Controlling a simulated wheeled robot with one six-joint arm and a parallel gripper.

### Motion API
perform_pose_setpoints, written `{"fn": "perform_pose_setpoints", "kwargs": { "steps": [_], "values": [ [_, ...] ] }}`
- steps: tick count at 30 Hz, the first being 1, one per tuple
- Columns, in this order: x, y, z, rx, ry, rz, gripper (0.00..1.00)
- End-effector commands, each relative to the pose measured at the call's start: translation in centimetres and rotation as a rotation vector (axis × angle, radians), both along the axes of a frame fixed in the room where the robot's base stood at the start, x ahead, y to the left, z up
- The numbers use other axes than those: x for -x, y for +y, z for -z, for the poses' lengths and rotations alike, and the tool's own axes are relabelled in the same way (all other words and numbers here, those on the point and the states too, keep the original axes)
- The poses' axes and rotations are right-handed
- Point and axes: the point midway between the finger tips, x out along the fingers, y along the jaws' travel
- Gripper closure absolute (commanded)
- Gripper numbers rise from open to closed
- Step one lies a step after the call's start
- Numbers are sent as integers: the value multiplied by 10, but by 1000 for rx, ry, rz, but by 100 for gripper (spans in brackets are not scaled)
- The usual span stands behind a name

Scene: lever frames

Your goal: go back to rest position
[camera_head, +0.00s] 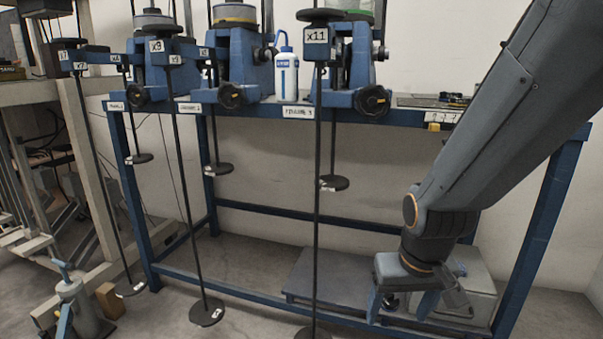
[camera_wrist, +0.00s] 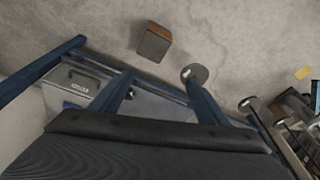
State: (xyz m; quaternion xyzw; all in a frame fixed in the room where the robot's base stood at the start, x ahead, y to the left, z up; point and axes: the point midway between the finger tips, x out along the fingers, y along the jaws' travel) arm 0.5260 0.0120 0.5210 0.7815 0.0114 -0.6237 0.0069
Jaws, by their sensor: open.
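My gripper (camera_head: 401,304) hangs at the lower right of the head view, pointing down in front of the blue lever frame bench (camera_head: 370,118). Its blue fingers are apart, with nothing seen held between them. In the wrist view my gripper (camera_wrist: 160,86) shows two separate blue fingers above the floor. A grey box (camera_head: 478,292) stands behind and to the right of my gripper in the head view. It also shows at the left of the wrist view (camera_wrist: 72,88).
Long rods with round weights hang in front of the bench, including the x11 lever (camera_head: 317,170) and the x9 lever (camera_head: 181,170) to the left of my arm. A white bottle (camera_head: 286,72) stands on the bench. A brown block (camera_wrist: 154,42) lies on the floor.

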Motion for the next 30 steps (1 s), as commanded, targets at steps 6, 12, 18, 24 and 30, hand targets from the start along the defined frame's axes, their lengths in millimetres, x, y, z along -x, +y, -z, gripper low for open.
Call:
{"fn": "perform_pose_setpoints", "kwargs": {
  "steps": [6,12,18,24,30],
  "values": [
    [12,41,-13,-16,19,-86,31],
    [35,86,-29,-35,46,-187,31],
    [74,137,-50,-60,88,-323,31],
    [107,167,-63,-75,124,-418,31],
    [135,185,-74,-85,151,-494,31]
  ]
}}
